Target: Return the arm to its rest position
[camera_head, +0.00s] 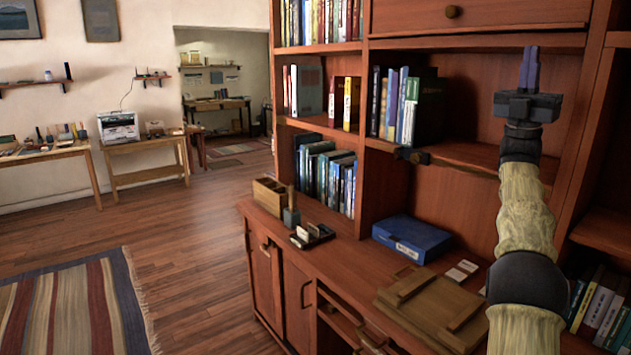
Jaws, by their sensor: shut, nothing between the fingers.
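My arm rises at the right side of the head view, in front of the wooden bookcase (480,205). My gripper (529,68) is at its top end, pointing upward. Its two fingers are together and nothing shows between them. It is in front of the upper shelf opening, below the closed drawer (450,14). The arm hides part of the right-hand shelves and the upright there.
The desk ledge below holds a blue box (411,238), a wooden board (433,305), a wooden organizer (270,196) and a small dark tray (312,236). Books (413,105) fill several shelves. Open floor (190,235) and a striped rug (70,308) lie to the left.

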